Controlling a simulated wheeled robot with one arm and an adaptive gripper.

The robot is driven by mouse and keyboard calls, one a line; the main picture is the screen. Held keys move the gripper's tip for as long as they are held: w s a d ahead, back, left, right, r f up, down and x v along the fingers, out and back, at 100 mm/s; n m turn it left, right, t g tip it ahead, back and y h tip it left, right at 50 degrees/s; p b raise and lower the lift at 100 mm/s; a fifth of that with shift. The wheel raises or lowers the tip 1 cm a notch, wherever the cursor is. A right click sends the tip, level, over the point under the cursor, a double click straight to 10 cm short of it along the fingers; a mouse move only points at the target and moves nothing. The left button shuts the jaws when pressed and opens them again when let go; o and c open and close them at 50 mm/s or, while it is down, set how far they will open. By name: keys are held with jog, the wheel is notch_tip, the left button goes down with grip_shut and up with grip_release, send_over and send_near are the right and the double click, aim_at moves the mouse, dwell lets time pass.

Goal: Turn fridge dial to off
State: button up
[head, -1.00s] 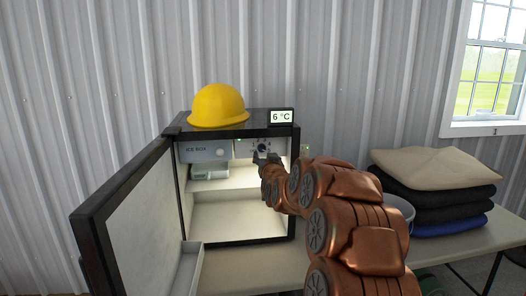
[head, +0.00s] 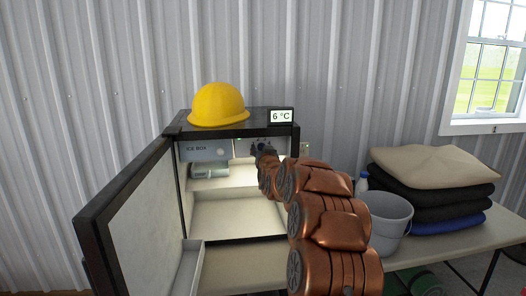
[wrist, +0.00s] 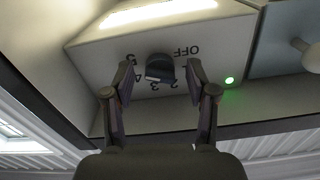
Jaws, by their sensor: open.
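The fridge dial (wrist: 160,68) is a small dark knob on a pale panel in the wrist view. The panel shows upside down, with numbers and the word OFF around the knob. Which mark the knob points at is hard to tell. My gripper (wrist: 158,76) is open, one finger on each side of the dial; I cannot tell whether either touches it. In the head view my gripper (head: 262,150) covers the dial. The small fridge (head: 240,245) stands open, and its display (head: 281,116) reads 6 °C.
A green light (wrist: 229,80) glows beside the dial. The fridge door (head: 130,215) is swung out to the left. A yellow hard hat (head: 218,105) sits on top. A bottle (head: 210,171) lies under the ice box (head: 198,150). A grey bucket (head: 388,220) and folded cloths (head: 430,190) are right.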

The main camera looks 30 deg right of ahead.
jog(key=shift+c, duration=0.3)
grip_shut()
jog(key=shift+f+b, duration=0.15)
jog(key=shift+b, duration=0.2)
